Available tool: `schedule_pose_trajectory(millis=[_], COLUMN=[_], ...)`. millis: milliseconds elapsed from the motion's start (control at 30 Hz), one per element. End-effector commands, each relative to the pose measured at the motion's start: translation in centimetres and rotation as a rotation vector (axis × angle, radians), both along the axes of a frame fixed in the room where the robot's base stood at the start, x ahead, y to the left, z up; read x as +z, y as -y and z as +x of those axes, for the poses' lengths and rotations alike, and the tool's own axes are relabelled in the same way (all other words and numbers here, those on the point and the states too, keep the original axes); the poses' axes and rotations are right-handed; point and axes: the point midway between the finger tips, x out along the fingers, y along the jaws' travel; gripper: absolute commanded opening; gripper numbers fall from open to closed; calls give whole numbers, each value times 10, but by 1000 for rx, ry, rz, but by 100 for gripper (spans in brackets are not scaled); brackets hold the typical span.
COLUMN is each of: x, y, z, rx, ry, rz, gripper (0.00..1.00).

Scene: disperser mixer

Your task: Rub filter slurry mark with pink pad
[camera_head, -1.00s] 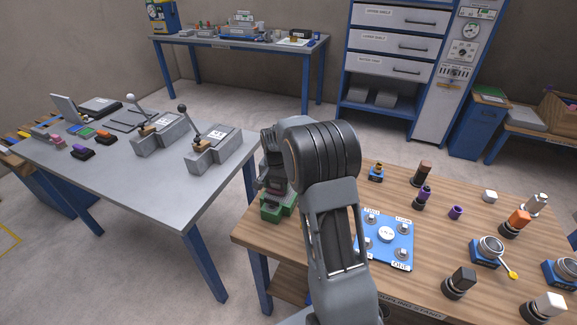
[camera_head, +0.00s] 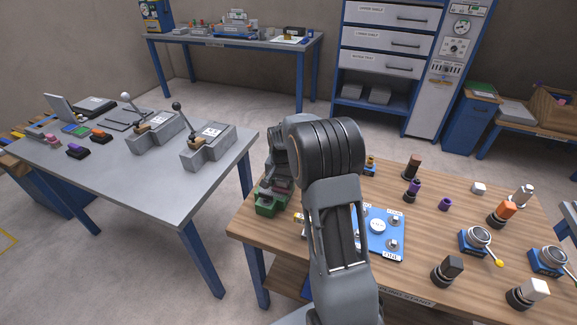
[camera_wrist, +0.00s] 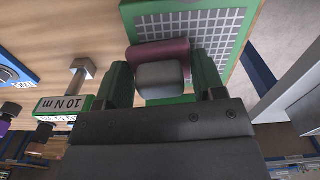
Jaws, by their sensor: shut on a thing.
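In the wrist view my gripper (camera_wrist: 163,82), with dark green fingers, is shut on the grey block grip of the pink pad (camera_wrist: 158,52). The pad's pink face sticks out past the fingertips, over the lower left part of a filter (camera_wrist: 200,27) with a grey grid and a green frame. I cannot tell whether the pad touches the mesh. No slurry mark can be made out; the pad and grip cover part of the mesh. In the head view my arm hides most of the gripper area at the wooden table's left end.
A blue plate with posts (camera_head: 378,228) lies right of my arm on the wooden table (camera_head: 430,225). Several knobs and small cups stand farther right. A grey table (camera_head: 150,185) with lever boxes stands left.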

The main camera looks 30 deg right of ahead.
Motion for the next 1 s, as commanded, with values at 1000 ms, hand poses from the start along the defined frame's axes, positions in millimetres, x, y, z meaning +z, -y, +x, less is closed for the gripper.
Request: schedule_pose_trajectory(millis=[1000], x=[83], y=[2], z=[-1], rx=[8], ry=[0], rz=[0], gripper=[41])
